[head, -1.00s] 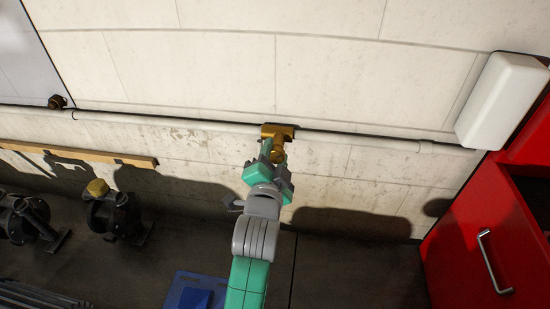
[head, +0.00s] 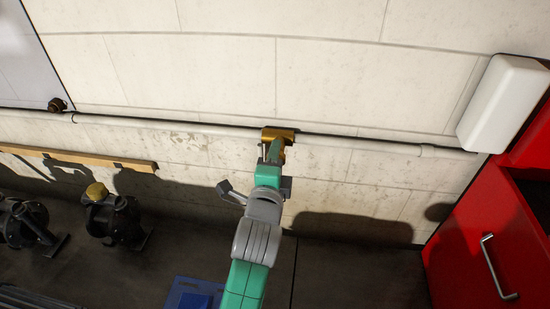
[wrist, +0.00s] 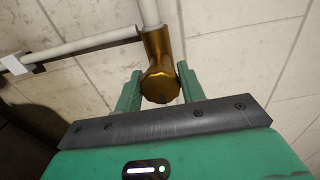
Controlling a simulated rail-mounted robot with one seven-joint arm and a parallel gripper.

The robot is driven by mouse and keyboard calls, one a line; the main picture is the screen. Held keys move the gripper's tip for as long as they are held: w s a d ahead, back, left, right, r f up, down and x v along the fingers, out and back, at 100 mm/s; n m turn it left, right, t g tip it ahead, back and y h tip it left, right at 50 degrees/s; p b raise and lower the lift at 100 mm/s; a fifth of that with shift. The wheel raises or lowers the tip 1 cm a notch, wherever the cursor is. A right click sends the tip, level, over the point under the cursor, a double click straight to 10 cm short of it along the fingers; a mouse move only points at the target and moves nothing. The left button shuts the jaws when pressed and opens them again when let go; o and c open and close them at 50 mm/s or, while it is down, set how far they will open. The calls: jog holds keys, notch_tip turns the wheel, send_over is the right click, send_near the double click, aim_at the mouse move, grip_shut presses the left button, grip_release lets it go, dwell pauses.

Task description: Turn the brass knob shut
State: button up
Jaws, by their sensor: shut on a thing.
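The brass knob (wrist: 160,86) has a round, ribbed face and sits on the end of a brass valve body (wrist: 155,45) in the wrist view. The same valve body (head: 284,133) shows in the head view on the pale pipe along the wall. My gripper (head: 273,150) reaches up to it from below and partly hides the knob there. In the wrist view my gripper (wrist: 159,82) has one green finger on each side of the knob and is shut on it. The contact faces are hard to see.
The pale pipe (head: 365,143) runs across the wall. A white box (head: 503,103) and a red cabinet (head: 480,225) stand at the right. Dark motors, one with a yellow cap (head: 96,191), stand on the floor at the left. A wooden rail (head: 90,158) is above them.

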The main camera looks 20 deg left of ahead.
dwell(0.5)
jog(key=o, duration=0.9)
jog(key=v, duration=0.8)
jog(key=shift+a+b, duration=0.1)
jog(key=shift+b, duration=0.25)
jog(key=shift+w, duration=0.1)
